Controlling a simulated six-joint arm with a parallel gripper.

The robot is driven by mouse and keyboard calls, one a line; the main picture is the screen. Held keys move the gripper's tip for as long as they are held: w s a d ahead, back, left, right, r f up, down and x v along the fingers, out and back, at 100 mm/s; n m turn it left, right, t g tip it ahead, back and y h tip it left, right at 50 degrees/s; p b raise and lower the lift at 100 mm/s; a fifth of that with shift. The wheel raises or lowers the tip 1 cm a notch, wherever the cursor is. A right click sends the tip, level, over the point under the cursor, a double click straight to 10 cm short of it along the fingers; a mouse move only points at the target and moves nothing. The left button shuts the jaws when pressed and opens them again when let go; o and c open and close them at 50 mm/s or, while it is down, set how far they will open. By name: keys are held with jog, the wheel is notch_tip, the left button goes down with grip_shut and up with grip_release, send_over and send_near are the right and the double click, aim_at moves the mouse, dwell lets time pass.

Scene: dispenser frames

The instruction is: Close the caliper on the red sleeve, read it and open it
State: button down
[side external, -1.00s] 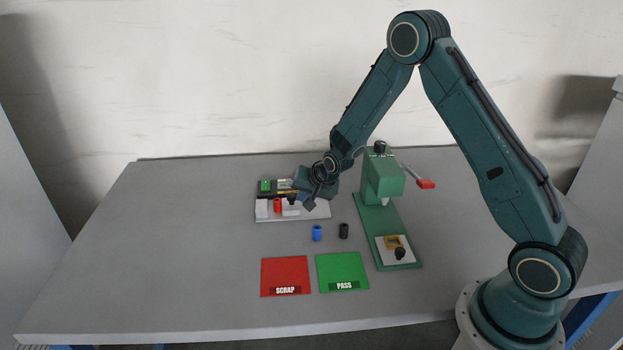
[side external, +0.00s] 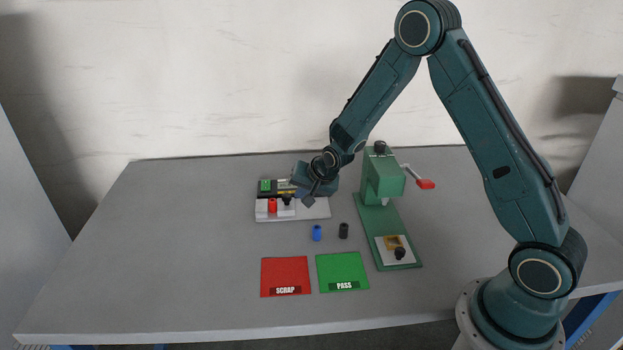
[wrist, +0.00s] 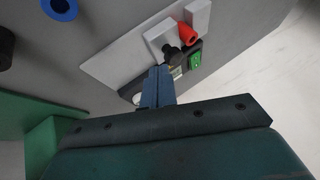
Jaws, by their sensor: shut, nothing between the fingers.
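The caliper's white base (side external: 312,212) lies at the back of the table. The red sleeve (side external: 272,205) stands between the white fixed jaw (side external: 261,208) on its left and the white sliding jaw (side external: 287,211) on its right. The jaws look close against it. A black knob (side external: 286,199) tops the sliding jaw. My gripper (side external: 308,202) is shut and empty, just right of the knob. In the wrist view its fingers (wrist: 159,72) point at the knob (wrist: 172,52); contact cannot be told. The green display (side external: 265,185) is too small to read.
A blue sleeve (side external: 317,233) and a black sleeve (side external: 343,230) stand in front of the caliper. A green press (side external: 382,178) with a red-tipped lever (side external: 426,184) rises to the right. Red SCRAP (side external: 285,272) and green PASS (side external: 343,268) mats lie nearer. The left table is clear.

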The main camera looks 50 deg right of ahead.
jog(key=v, duration=0.7)
jog(key=shift+r, duration=0.15)
jog(key=c, duration=2.1)
grip_release()
jog(key=shift+s, duration=0.1)
jog(key=o, duration=0.8)
jog(key=shift+c, duration=0.2)
jog(key=shift+o, duration=0.8)
jog(key=shift+w, duration=0.4)
notch_tip(320, 180, up, 6)
jog(key=n+g+y, duration=0.1)
jog(key=n+g, duration=0.6)
jog(key=n, duration=0.4)
send_over(286, 196)
jog(key=shift+d, duration=0.1)
jog(key=shift+f, duration=0.3)
